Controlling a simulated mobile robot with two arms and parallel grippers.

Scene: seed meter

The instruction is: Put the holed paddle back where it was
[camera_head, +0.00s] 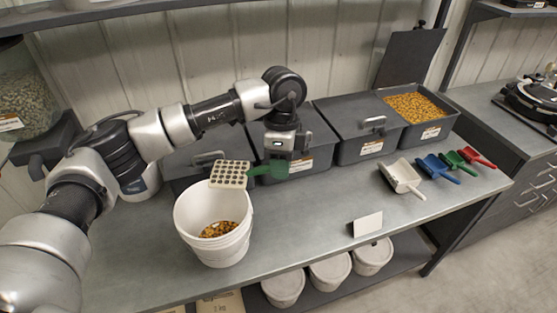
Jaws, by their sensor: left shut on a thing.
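The holed paddle (230,174) is a pale flat plate with rows of dark holes and a green handle. My left gripper (276,170) points down and is shut on the green handle. The paddle is held roughly level above the back rim of the white bucket (214,240), in front of the grey bins. Whether the plate touches the rim cannot be told. Some yellow-brown seeds (218,229) lie at the bottom of the bucket. My right gripper is not in view.
Grey lidded bins (362,148) line the wall; the right one is open with orange seeds (414,107). A white scoop (402,178) and blue, green and red scoops (436,167) lie at the right. A small blank card (367,225) stands near the front edge. The counter middle is clear.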

